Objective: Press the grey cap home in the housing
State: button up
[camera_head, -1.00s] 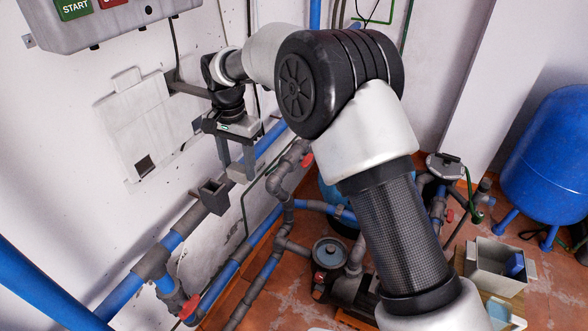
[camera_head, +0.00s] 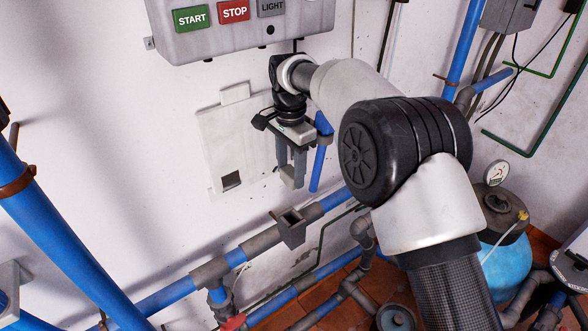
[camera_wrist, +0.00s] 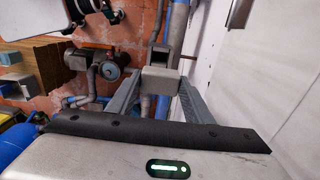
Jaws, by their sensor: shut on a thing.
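The grey cap (camera_head: 290,177) is a small grey block between the fingertips of my gripper (camera_head: 292,168), which is shut on it. The fingers point down. The housing (camera_head: 293,230) is a small grey open-topped box on the wall pipe, with a dark square opening. In the head view the cap is above the housing, with a clear gap between them. In the wrist view the cap (camera_wrist: 161,80) sits between the fingers of my gripper (camera_wrist: 160,84). The housing's dark opening (camera_wrist: 170,61) shows just beyond it, partly hidden by the cap.
A white wall panel (camera_head: 215,130) is behind my gripper. A control box with START and STOP buttons (camera_head: 233,12) hangs above. Blue pipes (camera_head: 160,300) run along the wall and past the housing. A blue tank (camera_head: 508,268) stands at right.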

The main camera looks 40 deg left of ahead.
aim_at(291, 186)
jog(key=shift+s+r+p, duration=0.1)
jog(key=shift+p, duration=0.25)
jog(key=shift+f+b, duration=1.5)
jog(key=shift+f, duration=1.5)
notch_tip(291, 186, down, 8)
dwell(4.3)
